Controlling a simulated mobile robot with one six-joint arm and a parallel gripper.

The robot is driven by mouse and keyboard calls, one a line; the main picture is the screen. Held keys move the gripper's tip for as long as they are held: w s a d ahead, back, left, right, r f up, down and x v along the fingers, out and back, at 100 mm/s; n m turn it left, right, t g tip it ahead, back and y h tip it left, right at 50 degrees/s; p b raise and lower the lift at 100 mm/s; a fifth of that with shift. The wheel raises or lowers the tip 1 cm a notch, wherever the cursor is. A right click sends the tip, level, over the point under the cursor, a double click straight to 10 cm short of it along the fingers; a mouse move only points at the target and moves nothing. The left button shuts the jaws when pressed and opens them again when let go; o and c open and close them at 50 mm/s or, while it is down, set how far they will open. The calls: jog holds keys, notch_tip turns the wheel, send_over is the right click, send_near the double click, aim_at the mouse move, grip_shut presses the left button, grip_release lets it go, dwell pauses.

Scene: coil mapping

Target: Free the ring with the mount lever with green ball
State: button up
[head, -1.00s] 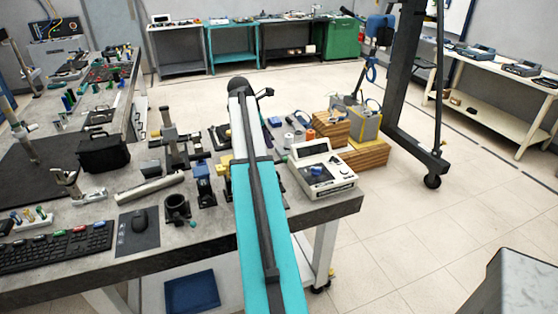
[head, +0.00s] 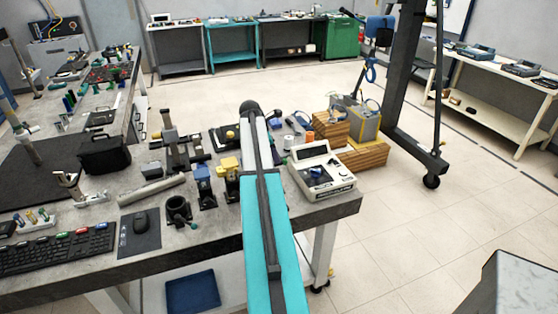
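A dark ring-shaped mount (head: 178,209) stands open-side up near the front edge of the grey workbench (head: 225,228). A tiny green spot (head: 193,225) shows at its lower right; it may be the green ball of the mount lever, but it is too small to be sure. I cannot tell whether the ring is clamped. My arm, with a teal link, reaches out over the bench to the right of the mount. Its far end is a dark joint, and my gripper does not show beyond it.
Blue-topped (head: 203,182) and yellow-topped (head: 229,178) dark mounts stand between the ring mount and my arm. A white meter (head: 322,170) sits right of the arm. Tiled floor is open on the right.

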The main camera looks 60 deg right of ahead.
jog(key=shift+p+x, duration=0.6)
jog(key=shift+x, duration=2.1)
grip_shut()
